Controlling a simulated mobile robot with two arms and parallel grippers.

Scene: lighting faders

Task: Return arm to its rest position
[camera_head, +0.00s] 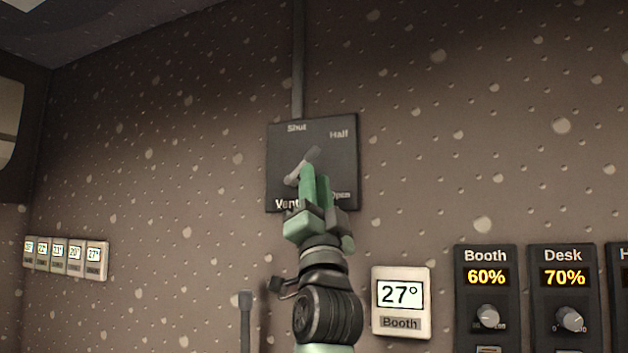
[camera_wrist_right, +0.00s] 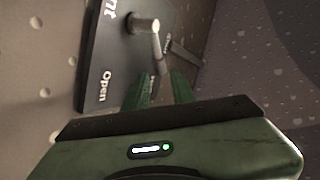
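My right arm rises from the bottom centre of the head view. Its green right gripper (camera_head: 310,172) is at the vent switch panel (camera_head: 281,146), a dark plate on the wall. The grey lever (camera_head: 302,165) on the panel shows just past the fingertips, slanting up to the right. In the right wrist view, the two green fingers (camera_wrist_right: 163,82) stand apart with a gap between them. The lever (camera_wrist_right: 158,45) is just beyond the tips; whether they touch it I cannot tell. My left gripper is not in view.
A thermometer display reading 27° (camera_head: 400,293) and dimmer boxes marked Booth (camera_head: 486,295) and Desk (camera_head: 563,295) are on the wall at right. A conduit (camera_head: 298,60) runs above the panel. Several small displays (camera_head: 65,258) are at far left. The wall between is mostly bare.

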